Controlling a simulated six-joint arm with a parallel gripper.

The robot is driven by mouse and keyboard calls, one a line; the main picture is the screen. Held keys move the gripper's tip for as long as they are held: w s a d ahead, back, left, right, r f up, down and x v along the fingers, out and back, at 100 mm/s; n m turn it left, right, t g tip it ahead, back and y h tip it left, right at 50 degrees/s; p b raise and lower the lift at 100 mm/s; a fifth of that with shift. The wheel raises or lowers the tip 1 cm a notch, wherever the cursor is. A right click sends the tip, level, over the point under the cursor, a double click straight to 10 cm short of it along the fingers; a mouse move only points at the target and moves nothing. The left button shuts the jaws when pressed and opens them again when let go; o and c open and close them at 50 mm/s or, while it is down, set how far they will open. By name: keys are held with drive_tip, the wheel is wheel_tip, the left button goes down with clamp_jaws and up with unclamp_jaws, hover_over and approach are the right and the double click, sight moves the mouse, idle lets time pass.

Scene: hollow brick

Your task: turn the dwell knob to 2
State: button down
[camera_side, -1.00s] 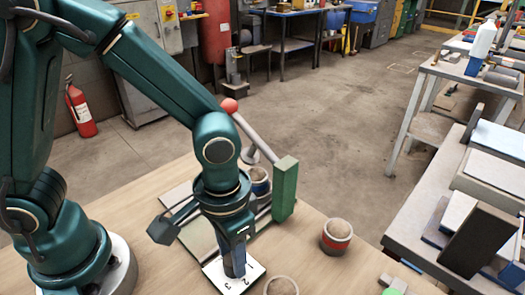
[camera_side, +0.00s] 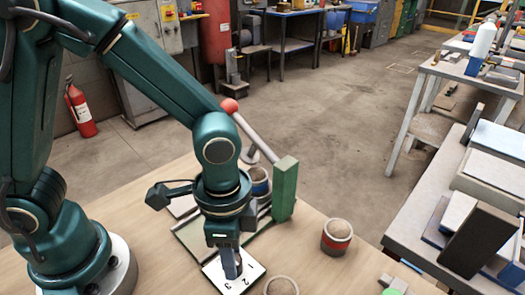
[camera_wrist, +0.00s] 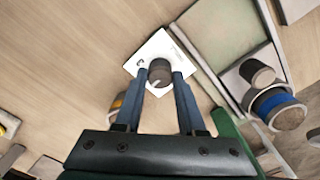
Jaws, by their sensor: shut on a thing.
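The dwell knob (camera_wrist: 160,70) is a dark round knob with a pale pointer line, in the middle of a white dial plate (camera_wrist: 143,55). In the wrist view the line points down and left, between my fingers. There the fingers hide the knob, and I cannot tell which number the pointer meets.
A green upright block (camera_side: 284,190) and a lever with a red ball (camera_side: 229,105) stand behind my gripper. A red-banded cup (camera_side: 336,237) stands to the right, and another cup (camera_side: 282,287) is close by at the front edge. Bare wood lies between them.

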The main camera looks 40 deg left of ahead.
idle(0.5)
drive_tip(key=c, duration=0.5)
unclamp_jaws()
drive_tip(key=shift+r, duration=2.6)
drive_tip(key=shift+w+a+r, duration=0.2)
drive_tip(key=shift+w, duration=0.05)
drive_tip(key=s+a+r+n+t, duration=0.3)
drive_tip(key=a+r+n+t, duration=0.2)
drive_tip(key=a+r+n, duration=0.2)
drive_tip(key=shift+a+n+t, duration=0.3)
drive_tip(key=shift+a+n, duration=1)
drive_tip(key=shift+a, duration=0.5)
